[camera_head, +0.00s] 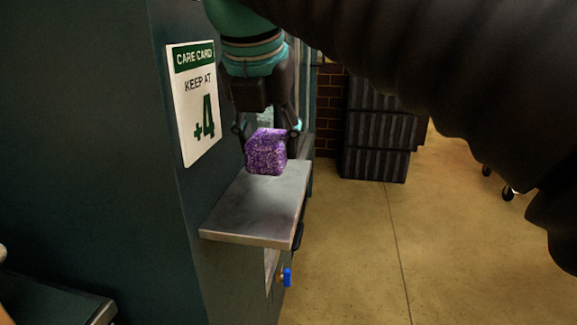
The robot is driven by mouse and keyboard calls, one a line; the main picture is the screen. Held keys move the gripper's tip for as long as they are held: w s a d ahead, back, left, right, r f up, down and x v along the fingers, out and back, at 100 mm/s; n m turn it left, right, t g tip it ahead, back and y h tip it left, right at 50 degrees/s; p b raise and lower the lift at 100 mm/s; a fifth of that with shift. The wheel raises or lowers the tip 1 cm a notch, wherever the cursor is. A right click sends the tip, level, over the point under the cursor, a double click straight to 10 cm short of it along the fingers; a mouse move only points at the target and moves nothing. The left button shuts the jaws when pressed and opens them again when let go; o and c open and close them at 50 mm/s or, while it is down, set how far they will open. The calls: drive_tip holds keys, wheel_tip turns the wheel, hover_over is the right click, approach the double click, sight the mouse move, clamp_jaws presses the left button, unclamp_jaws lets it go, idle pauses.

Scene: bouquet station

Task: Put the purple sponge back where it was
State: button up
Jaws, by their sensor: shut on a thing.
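The purple sponge (266,153) is a speckled block at the far end of a narrow grey metal shelf (255,212). My gripper (268,130) comes down from above, with one finger on each side of the sponge, and is shut on it. The sponge's underside is at or just above the shelf top; I cannot tell whether it touches. The sponge hides part of the shelf's far end.
The shelf juts from a dark green cabinet wall bearing a "CARE CARD, KEEP AT +4" sign (194,103). Dark stacked crates (375,140) stand behind. The near shelf and floor at right are clear.

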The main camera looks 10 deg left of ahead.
sight(268, 167)
drive_tip(key=shift+a+f+b, duration=0.1)
drive_tip(key=shift+f+b, duration=0.4)
drive_tip(key=shift+f, duration=1.55)
drive_tip(key=shift+f, duration=0.1)
drive_tip(key=o, duration=1.1)
